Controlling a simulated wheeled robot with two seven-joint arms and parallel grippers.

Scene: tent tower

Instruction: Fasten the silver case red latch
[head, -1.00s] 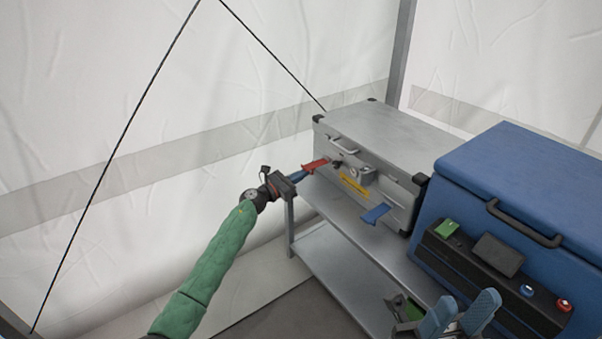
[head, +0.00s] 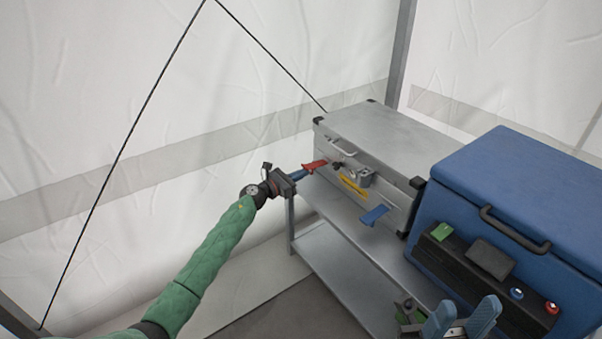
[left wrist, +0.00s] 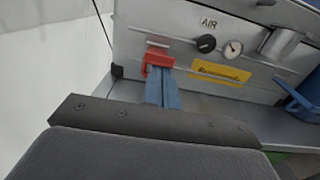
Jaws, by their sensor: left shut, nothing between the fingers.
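The silver case (head: 385,137) stands on a grey metal shelf unit. Its red latch (head: 315,165) sticks out from the left part of the case's front; in the left wrist view the red latch (left wrist: 158,60) is at the tips of my blue fingers. My left gripper (head: 304,172) is shut and empty, with its fingertips at the latch; contact cannot be told for sure. A blue latch (head: 374,215) sticks out from the right part of the front. My right gripper (head: 462,320) is at the bottom edge, its two blue fingers apart, far from the case.
The shelf unit (head: 335,212) has a lower shelf. A blue cool box (head: 525,190) with a black control panel stands right of the case. A yellow label (head: 352,186), a knob and a gauge are on the case front. White tent walls stand behind.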

